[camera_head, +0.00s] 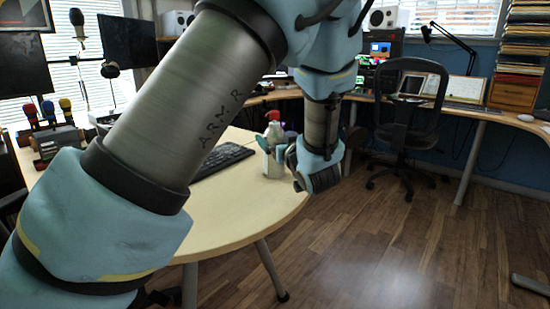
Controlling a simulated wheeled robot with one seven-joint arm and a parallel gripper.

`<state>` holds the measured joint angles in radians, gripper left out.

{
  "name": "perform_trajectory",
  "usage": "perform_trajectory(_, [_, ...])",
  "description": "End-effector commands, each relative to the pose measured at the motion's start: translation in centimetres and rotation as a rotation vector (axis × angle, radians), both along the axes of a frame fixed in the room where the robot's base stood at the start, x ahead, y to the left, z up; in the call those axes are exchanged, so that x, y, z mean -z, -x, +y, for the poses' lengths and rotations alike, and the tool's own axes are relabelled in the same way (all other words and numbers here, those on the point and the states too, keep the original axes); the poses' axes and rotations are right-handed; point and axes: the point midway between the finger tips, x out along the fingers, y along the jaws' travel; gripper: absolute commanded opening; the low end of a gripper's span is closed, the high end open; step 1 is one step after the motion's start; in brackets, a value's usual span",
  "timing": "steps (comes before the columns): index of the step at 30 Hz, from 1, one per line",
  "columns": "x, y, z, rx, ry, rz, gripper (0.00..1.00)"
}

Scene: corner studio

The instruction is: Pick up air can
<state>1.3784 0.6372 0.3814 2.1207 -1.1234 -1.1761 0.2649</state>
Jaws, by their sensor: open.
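A pale can or bottle with a red top (272,137), which looks like the air can, stands upright near the right edge of the light wood desk (240,205). My gripper (290,166) is at the end of my arm, just to the right of the can and overlapping its right side in the picture. The gripper is open. I cannot tell whether the can lies between the fingers or only behind them. Its lower right side is partly hidden by the gripper.
A black keyboard (222,161) lies on the desk left of the can. A black office chair (405,125) stands behind on the right. The wooden floor (400,250) right of the desk is mostly clear. My arm hides much of the desk.

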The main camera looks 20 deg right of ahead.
Motion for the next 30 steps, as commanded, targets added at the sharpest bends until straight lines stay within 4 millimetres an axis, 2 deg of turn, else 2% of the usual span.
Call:
perform_trajectory(12, [0.4, -5.1, -0.6, -0.001, 0.001, -0.001, 1.0])
perform_trajectory(21, [0.4, -5.5, -0.7, 0.001, 0.0, 0.0, 1.0])
perform_trajectory(30, [0.4, -5.5, -0.7, 0.001, 0.0, 0.0, 0.66])
